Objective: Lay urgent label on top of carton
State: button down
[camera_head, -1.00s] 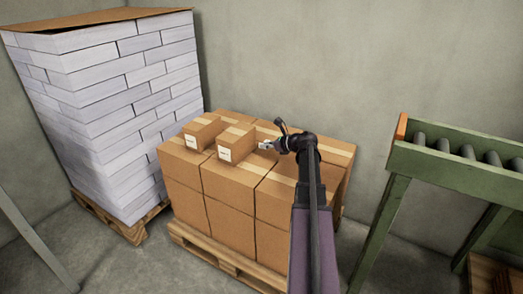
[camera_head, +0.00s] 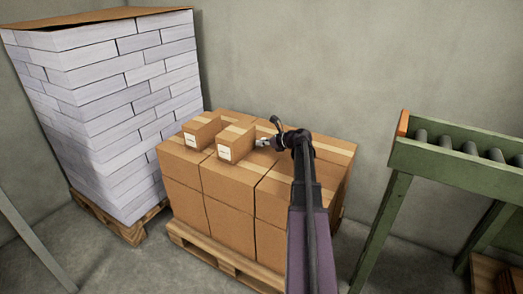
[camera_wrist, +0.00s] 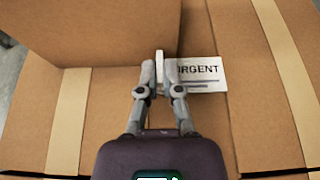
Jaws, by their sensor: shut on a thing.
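The urgent label (camera_wrist: 205,72) is a small white card with dark "URGENT" print and lines below. My gripper (camera_wrist: 160,75) is shut on a narrow pale upright part at the label's left edge; the right finger hides some of the card. The card appears flat over a brown carton top; I cannot tell whether it touches it. In the head view my gripper (camera_head: 262,143) is just right of a small carton (camera_head: 236,143) on the stack. That small carton also shows at upper left in the wrist view (camera_wrist: 100,30).
Large taped cartons (camera_head: 230,180) are stacked on a wooden pallet (camera_head: 222,262). A second small carton (camera_head: 202,130) stands to the left. A tall pallet load of white blocks (camera_head: 110,110) is at left, a green roller conveyor (camera_head: 450,165) at right. A wall is behind.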

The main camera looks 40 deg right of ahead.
jog(key=shift+f+b, duration=0.85)
jog(key=shift+f, duration=0.3)
jog(key=shift+f, duration=0.2)
jog(key=c, duration=0.8)
grip_release()
jog(key=shift+r, duration=0.1)
jog(key=shift+r, duration=0.15)
jog(key=shift+s+r, duration=0.15)
jog(key=shift+s, duration=0.05)
jog(key=p+v, duration=0.4)
jog(key=v, duration=0.5)
jog(key=shift+s+d+r, duration=0.2)
jog(key=shift+s, duration=0.1)
jog(key=shift+p+v, duration=0.35)
jog(key=shift+v, duration=0.55)
jog(key=shift+f, duration=0.1)
